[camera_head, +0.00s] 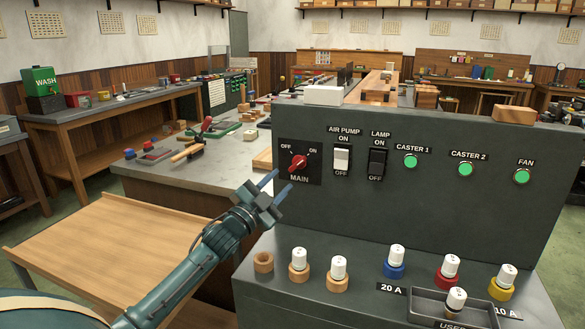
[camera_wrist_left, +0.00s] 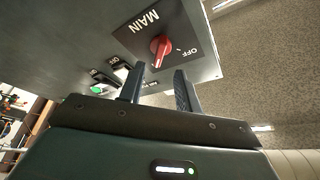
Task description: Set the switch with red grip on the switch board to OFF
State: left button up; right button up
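The switch with the red grip (camera_head: 298,162) sits on a black plate marked MAIN, at the left of the dark grey switch board (camera_head: 440,205). OFF is printed at its upper left and ON at its upper right. The red grip appears slanted toward the upper right, the ON side. It also shows in the left wrist view (camera_wrist_left: 160,50), just beyond the fingertips. My left gripper (camera_head: 284,179) is in front of and just below the switch. In the left wrist view its two fingers (camera_wrist_left: 159,70) are apart with nothing between them. My right gripper is out of view.
An air pump switch (camera_head: 341,159) and a lamp switch (camera_head: 376,163) stand right of the red one, then green lights (camera_head: 410,160). Several white-topped fuses (camera_head: 338,267) stand on the ledge below. A wooden table (camera_head: 110,255) is at the lower left.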

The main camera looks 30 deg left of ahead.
aim_at(295, 167)
pick_arm(q)
jog(key=shift+p+x, duration=0.35)
jog(key=shift+x, duration=2.8)
jog(key=shift+c, duration=0.4)
grip_shut()
